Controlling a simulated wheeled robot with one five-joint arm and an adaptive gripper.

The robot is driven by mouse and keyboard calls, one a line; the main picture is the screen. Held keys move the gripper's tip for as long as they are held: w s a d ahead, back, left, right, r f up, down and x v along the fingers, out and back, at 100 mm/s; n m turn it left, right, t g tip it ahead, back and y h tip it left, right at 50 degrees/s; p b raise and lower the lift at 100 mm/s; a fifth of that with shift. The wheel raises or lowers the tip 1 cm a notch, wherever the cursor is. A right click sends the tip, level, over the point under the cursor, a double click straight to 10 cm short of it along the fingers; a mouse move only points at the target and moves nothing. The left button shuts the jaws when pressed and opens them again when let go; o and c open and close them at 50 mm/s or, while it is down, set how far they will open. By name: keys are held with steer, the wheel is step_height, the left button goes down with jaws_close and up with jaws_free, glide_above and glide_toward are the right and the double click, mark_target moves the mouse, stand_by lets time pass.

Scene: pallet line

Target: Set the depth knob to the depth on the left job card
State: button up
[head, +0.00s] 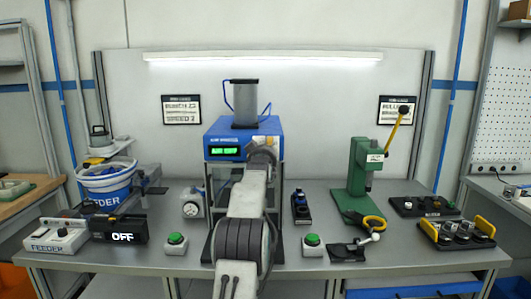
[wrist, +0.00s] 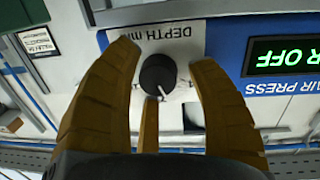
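The depth knob (wrist: 158,75) is a round black dial with a white pointer line, under a "DEPTH MM" label on the white panel of the blue air press (head: 225,145). The wrist view is upside down, and the pointer points toward the bottom of that picture. My gripper (wrist: 165,56) is open, its yellow-brown fingers on either side of the knob with gaps showing. In the head view my arm hides the knob and most of the gripper. The left job card (head: 181,109) hangs on the back wall; its lines are too blurred to read surely.
The press display (head: 223,151) is lit green. A right job card (head: 396,110) hangs beyond the green hand press (head: 363,170).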

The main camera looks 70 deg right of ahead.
steer(key=shift+o, duration=0.6)
steer(key=shift+s+a, duration=0.1)
steer(key=v, duration=1.1)
steer(key=shift+a, duration=0.35)
steer(key=shift+s, duration=0.1)
